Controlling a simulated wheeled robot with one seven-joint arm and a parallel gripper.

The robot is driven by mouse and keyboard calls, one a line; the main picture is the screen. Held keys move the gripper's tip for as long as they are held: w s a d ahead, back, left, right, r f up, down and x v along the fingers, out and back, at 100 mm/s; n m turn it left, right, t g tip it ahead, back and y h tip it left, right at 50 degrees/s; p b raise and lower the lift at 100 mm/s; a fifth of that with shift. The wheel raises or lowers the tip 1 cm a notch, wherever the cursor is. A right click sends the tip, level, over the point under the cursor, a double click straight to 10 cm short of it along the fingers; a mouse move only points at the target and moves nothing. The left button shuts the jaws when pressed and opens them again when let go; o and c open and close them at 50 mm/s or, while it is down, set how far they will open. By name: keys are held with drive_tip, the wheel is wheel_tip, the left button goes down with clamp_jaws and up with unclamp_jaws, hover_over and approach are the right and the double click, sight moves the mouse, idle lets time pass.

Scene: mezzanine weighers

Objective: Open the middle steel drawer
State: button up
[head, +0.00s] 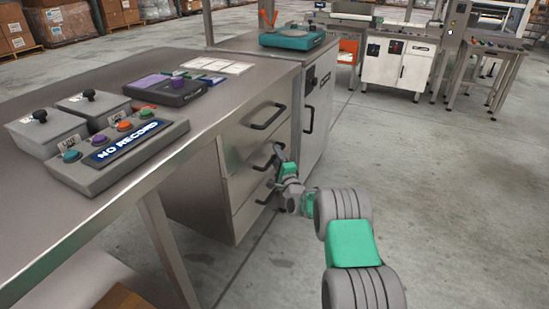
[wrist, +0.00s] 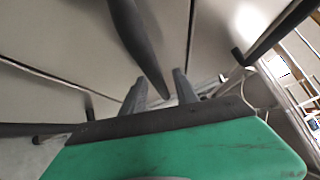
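The steel drawer unit under the bench has three stacked drawers with dark bar handles. The middle steel drawer (head: 240,184) looks closed, its front level with the others. Its dark handle (head: 266,163) is partly hidden by my gripper (head: 279,157), which is right at it. In the wrist view, a dark handle bar (wrist: 138,44) runs down from the top and its end lies between the two fingers of my gripper (wrist: 160,86). The fingers are apart, one on each side of the bar. I cannot tell whether they touch it.
The top drawer handle (head: 267,116) is just above my gripper. A steel cabinet (head: 316,112) stands close on the right. The bench top (head: 200,123) carries a button panel (head: 118,158) reading NO RECORD. Open floor (head: 440,210) lies to the right.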

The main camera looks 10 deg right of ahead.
clamp_jaws()
idle(0.3)
idle(1.1)
